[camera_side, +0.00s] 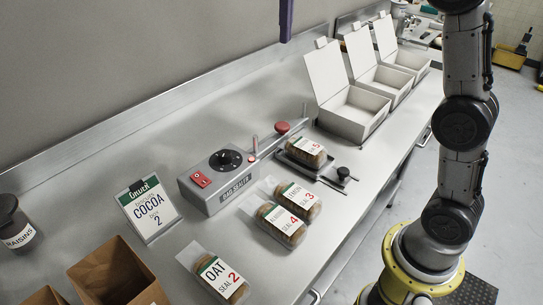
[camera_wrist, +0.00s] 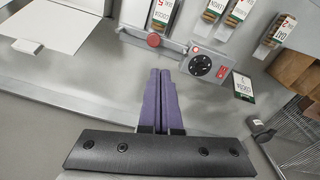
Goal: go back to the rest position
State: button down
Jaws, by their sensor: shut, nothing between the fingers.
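My gripper (camera_side: 286,36) hangs at the top of the side view, its purple fingers high over the back of the steel bench. In the wrist view the two purple fingers (camera_wrist: 161,74) lie side by side, shut and empty. The rest of the gripper is out of the side view. The grey bag sealer (camera_side: 236,186) with its red switch and black dial stands on the bench, well below and apart from the fingers. It also shows ahead of the fingertips in the wrist view (camera_wrist: 207,66).
Open white boxes (camera_side: 353,112) stand at the back right. A COCOA order card (camera_side: 149,210) and brown paper bags (camera_side: 112,275) stand left.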

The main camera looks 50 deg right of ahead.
jog(key=s+a+f+t, duration=0.1)
jog(key=s+a+t, duration=0.15)
jog(key=s, duration=1.55)
jog(key=s+f+m+t, duration=0.1)
jog(key=s+f, duration=0.2)
jog(key=f, duration=0.4)
jog(key=s+f+m+t, duration=0.1)
jog(key=s+f, duration=0.2)
jog(key=f, duration=0.4)
jog(key=shift+s+m+t, duration=0.2)
jog(key=shift+m+t, duration=0.15)
jog(key=shift+m, duration=0.05)
